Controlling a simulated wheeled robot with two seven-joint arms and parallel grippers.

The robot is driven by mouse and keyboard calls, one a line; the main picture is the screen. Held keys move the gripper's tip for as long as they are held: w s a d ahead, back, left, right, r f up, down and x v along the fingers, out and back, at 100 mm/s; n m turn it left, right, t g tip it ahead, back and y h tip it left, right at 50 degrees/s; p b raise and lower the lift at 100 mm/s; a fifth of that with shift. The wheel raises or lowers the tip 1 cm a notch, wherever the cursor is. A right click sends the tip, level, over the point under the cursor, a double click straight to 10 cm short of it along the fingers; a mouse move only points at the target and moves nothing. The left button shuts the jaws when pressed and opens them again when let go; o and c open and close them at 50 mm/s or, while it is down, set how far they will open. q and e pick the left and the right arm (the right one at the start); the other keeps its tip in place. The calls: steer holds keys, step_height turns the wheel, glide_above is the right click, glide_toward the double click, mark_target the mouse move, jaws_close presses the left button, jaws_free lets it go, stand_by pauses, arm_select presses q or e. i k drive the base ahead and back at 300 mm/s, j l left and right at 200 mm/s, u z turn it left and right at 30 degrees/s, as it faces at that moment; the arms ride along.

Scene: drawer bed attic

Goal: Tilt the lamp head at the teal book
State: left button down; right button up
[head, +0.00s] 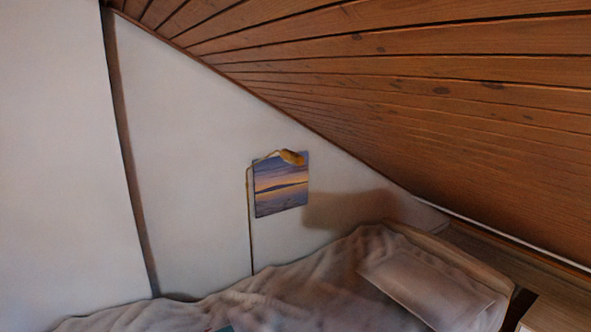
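A slim floor lamp stands in front of the far wall, with a thin brass pole (250,222) rising from behind the bed. Its short arm bends right at the top to a small brass-coloured lamp head (292,157), which overlaps the upper edge of a picture. The head appears to point right and slightly downward. At the bottom edge of the head view a sliver of something teal (224,329) shows on the bed, with a bit of red beside it. It may be the teal book, but it is mostly cut off. Neither gripper is in view.
A bed with a rumpled grey-brown blanket (290,295) and a pillow (430,285) fills the bottom. A sunset picture (281,192) hangs on the white wall. The sloped wooden ceiling (420,95) comes down low on the right. Wooden furniture (560,285) stands at the lower right.

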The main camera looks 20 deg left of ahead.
mark_target(291, 157)
steer(key=i+l+z, duration=0.45)
steer(key=i+l, duration=0.35)
steer(key=l, duration=0.1)
